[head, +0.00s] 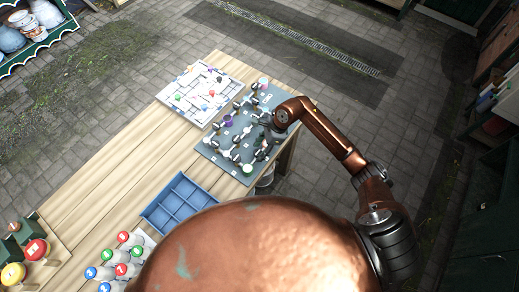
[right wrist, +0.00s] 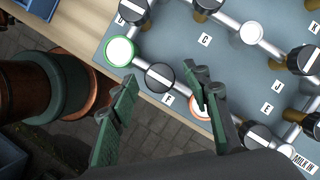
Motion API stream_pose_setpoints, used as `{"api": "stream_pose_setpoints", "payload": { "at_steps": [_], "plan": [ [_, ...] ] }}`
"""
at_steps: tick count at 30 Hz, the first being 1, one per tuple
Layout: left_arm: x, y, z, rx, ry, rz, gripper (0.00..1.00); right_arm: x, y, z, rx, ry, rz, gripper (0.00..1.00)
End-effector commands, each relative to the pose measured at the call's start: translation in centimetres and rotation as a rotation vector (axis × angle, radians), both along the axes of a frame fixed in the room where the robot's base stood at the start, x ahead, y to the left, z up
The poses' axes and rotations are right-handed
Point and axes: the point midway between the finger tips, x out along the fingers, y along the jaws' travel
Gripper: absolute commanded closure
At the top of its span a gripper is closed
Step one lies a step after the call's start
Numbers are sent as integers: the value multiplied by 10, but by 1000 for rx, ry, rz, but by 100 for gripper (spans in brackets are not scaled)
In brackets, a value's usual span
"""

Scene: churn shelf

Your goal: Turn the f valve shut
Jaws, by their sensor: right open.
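The grey-blue valve board (head: 215,148) lies at the right end of the wooden table; it also fills much of the right wrist view (right wrist: 184,40). There the F label (right wrist: 168,99) sits just below a round black valve knob (right wrist: 160,77) with a pale stripe. The knob is on a silver pipe between a green-ringed white disc (right wrist: 120,50) and an orange-ringed one partly hidden by a finger. My right gripper (right wrist: 160,84) is open, its green fingertips on either side of the knob, with nothing held. Contact cannot be told. My left gripper is out of view.
Other black knobs and pipes crowd the board around the gripper. A white puzzle-like panel (head: 192,94) lies beside it, with a blue divided tray (head: 180,203) nearer me. Red, green and blue topped items (head: 123,254) stand at the near left. Paving lies beyond the table edge.

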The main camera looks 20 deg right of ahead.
Motion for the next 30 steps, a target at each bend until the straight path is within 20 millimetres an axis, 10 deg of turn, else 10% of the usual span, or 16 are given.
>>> {"api": "stream_pose_setpoints", "payload": {
  "at_steps": [10,30],
  "plan": [
    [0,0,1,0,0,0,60,0,2,-4,0,-1,-1,57],
    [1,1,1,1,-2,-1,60,1,2,-4,1,-2,-2,98]
  ]
}}
